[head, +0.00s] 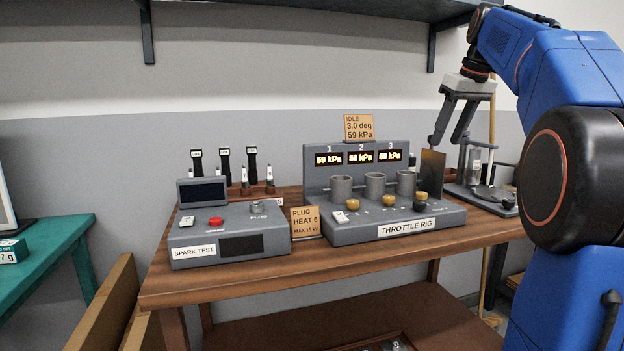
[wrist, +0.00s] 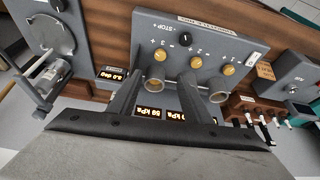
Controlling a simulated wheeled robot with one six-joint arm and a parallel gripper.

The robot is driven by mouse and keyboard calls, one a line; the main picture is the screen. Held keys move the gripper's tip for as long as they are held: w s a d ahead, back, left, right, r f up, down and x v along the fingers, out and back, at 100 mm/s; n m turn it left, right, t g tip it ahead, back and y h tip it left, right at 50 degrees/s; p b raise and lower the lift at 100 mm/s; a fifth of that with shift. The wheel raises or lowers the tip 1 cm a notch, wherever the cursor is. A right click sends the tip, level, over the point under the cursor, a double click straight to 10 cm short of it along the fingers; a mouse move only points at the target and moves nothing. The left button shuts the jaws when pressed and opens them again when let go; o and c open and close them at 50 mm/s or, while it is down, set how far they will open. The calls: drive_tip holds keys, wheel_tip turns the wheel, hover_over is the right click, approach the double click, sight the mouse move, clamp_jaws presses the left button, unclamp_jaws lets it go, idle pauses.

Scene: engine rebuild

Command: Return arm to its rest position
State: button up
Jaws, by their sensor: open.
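My blue arm comes in from the right in the head view. My gripper (head: 447,139) hangs above the right part of the throttle rig (head: 408,228), its two dark fingers apart with nothing between them. The wrist view shows my gripper (wrist: 160,80) with spread, empty fingers over the rig, which appears upside down there. The rig has three grey cylinders, yellow knobs and a display panel (head: 322,158) reading 59 kPa on all three screens. A tan card (head: 358,127) above it reads IDLE 3.0 deg 59 kPa.
The spark test box (head: 229,243) stands left of the rig on the wooden bench (head: 215,283), with a PLUG HEAT 6 card (head: 305,222) between. Black-topped plugs stand behind. A grey stand (head: 487,195) is at the bench's right. A shelf (head: 290,6) overhangs the wall.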

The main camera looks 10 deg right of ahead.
drive_tip(key=s+a+f, duration=0.6)
drive_tip(key=a+f, duration=0.2)
drive_tip(key=s+a+f, duration=0.6)
drive_tip(key=a+f, duration=0.2)
drive_tip(key=a, duration=0.1)
drive_tip(key=s+a+f, duration=0.3)
drive_tip(key=s+f, duration=0.5)
drive_tip(key=f, duration=0.3)
drive_tip(key=s+a+f+m, duration=0.1)
drive_tip(key=s+a+f, duration=0.3)
drive_tip(key=s+f, duration=0.3)
wheel_tip(320, 180, down, 6)
drive_tip(key=shift+s+a+r+h, duration=0.2)
drive_tip(key=shift+s+h, duration=0.1)
drive_tip(key=shift+s, duration=0.1)
